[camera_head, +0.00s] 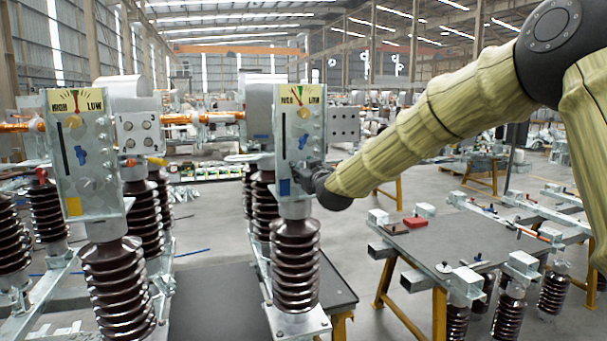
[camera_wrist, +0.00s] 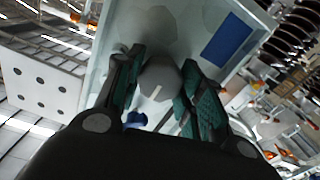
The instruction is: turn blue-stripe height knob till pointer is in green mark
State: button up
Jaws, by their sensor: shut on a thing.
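The blue-stripe panel (camera_head: 286,140) stands upright in the middle of the head view, with a blue patch (camera_head: 284,187) low on its face. Its HIGH/LOW gauge (camera_head: 301,94) is at the top; the pointer seems to lean left toward HIGH, but it is too small to place exactly against the green mark. My gripper (camera_head: 312,172) is at the panel's lower right and covers the knob there. In the wrist view, the grey knob (camera_wrist: 160,84) with a pale line sits between my green-padded fingers, which are shut on it. The blue patch also shows there (camera_wrist: 228,40).
A similar panel with a yellow patch (camera_head: 74,206) stands at left. Brown ribbed insulators (camera_head: 296,262) support the panels. A perforated plate (camera_head: 344,124) is just right of the panel. A dark-topped worktable (camera_head: 440,243) with parts is at right. Open floor lies between.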

jog(key=m+b, duration=0.4)
jog(key=shift+d+f+b, duration=0.1)
jog(key=shift+f+b, duration=0.15)
jog(key=shift+b, duration=0.05)
jog(key=m+b, duration=0.4)
jog(key=m, duration=0.1)
jog(key=shift+m+b, duration=0.3)
jog(key=shift+m, duration=0.1)
jog(key=m+b, duration=0.3)
jog(key=m, duration=0.2)
jog(key=shift+b, duration=0.35)
jog(key=shift+r+m+b, duration=0.15)
jog(key=shift+m+b, duration=0.9)
jog(key=shift+m, duration=1.05)
jog(key=o, duration=1)
